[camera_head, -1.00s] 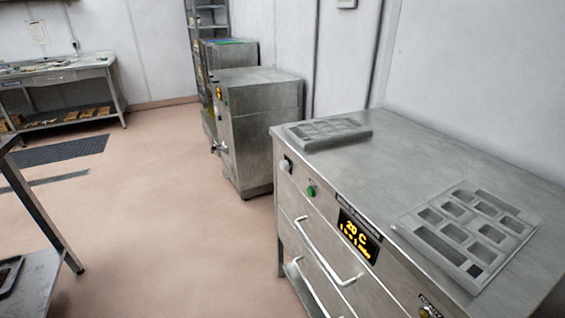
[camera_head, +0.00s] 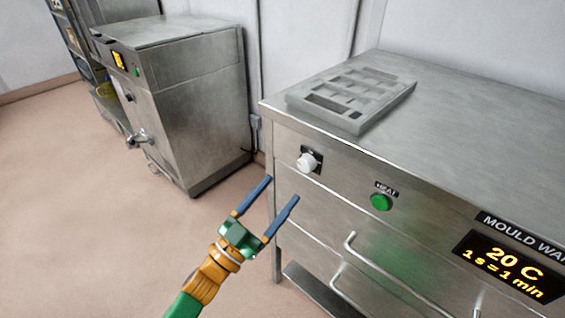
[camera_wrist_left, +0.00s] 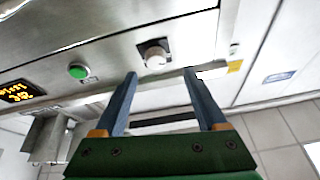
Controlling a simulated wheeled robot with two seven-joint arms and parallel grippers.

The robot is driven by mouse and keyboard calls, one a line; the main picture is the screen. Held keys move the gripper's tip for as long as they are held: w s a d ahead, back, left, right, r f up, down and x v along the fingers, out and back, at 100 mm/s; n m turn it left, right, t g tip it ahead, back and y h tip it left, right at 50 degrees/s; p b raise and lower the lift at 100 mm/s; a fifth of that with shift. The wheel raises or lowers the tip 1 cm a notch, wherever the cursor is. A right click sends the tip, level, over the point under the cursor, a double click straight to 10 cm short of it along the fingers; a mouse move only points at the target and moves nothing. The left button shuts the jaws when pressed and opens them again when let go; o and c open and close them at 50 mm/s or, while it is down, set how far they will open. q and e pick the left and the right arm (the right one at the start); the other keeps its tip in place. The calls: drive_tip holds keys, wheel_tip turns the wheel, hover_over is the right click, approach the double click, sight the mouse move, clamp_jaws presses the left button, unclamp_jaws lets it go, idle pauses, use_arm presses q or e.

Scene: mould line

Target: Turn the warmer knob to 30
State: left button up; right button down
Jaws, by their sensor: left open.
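The mould warmer (camera_head: 420,230) is a steel cabinet at the right of the head view. Its white knob (camera_head: 307,162) sits on a dark plate at the left end of the front panel. The display (camera_head: 508,267) reads 20 C and "1 s = 1 min". My left gripper (camera_head: 283,190) is open and empty, below and left of the knob in the head view. In the left wrist view the knob (camera_wrist_left: 156,56) lies ahead, between and beyond the two blue fingers (camera_wrist_left: 158,76), apart from them. My right gripper is not in view.
A green HEAT button (camera_head: 381,202) is right of the knob, with a drawer handle (camera_head: 350,262) below. A grey mould (camera_head: 352,92) lies on the warmer top. Another steel machine with a tap (camera_head: 180,100) stands behind left. The floor (camera_head: 90,200) at left is clear.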

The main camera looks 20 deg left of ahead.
sight(303, 168)
use_arm(q)
drive_tip(key=x, duration=0.3)
drive_tip(key=d+p+x, duration=0.1)
drive_tip(key=x, duration=0.2)
drive_tip(key=shift+r, duration=0.25)
drive_tip(key=shift+w, duration=0.3)
clamp_jaws()
